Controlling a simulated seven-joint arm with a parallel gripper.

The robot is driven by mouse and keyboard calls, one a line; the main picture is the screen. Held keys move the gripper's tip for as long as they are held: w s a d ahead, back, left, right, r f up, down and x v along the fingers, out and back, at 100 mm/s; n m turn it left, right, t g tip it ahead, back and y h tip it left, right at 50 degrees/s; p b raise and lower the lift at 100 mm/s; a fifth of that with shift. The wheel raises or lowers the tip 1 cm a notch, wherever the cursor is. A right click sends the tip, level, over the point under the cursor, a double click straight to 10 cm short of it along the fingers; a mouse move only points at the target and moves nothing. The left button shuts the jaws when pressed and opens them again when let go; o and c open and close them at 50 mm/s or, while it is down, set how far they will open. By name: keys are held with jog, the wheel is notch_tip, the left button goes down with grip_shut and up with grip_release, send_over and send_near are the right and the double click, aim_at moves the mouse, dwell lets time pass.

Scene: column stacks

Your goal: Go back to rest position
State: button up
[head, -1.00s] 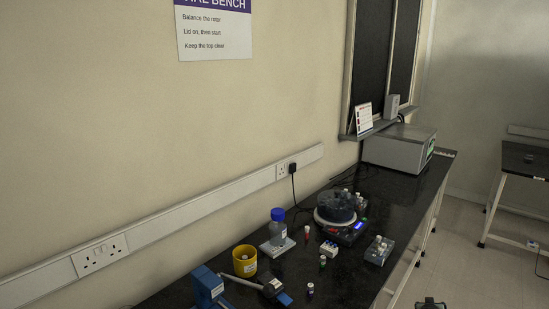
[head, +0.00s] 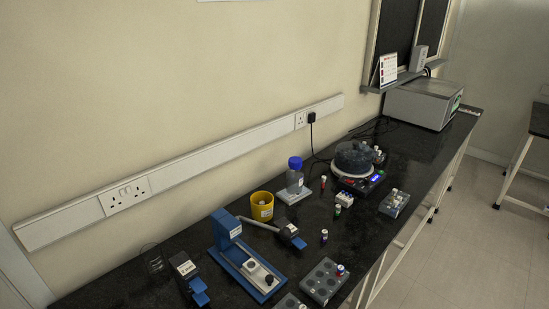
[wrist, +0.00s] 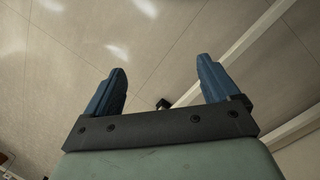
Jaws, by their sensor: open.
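My gripper (wrist: 160,88) shows in the wrist view with its two blue fingers spread apart. Nothing is between the fingers; behind them are a pale tiled surface and a light beam. My gripper is not visible in the head view now, so I cannot tell its place over the bench from there. The black bench (head: 420,160) runs from the lower left to the far right, and no bench object is near the fingers in the wrist view.
The bench holds a blue stand (head: 232,248), a yellow tub (head: 262,207), a blue-capped bottle (head: 295,178), a round dark-lidded device (head: 353,160), grey racks (head: 325,282) and small vials (head: 324,236). A grey box (head: 420,102) stands at the far end.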

jog(key=s+a+r+g+y, duration=0.1)
jog(key=s+a+r+g, duration=0.1)
jog(key=s+a+g, duration=0.2)
jog(key=s+a, duration=0.3)
jog(key=s, duration=0.4)
jog(key=shift+s, duration=0.2)
jog(key=shift+a+r, duration=0.1)
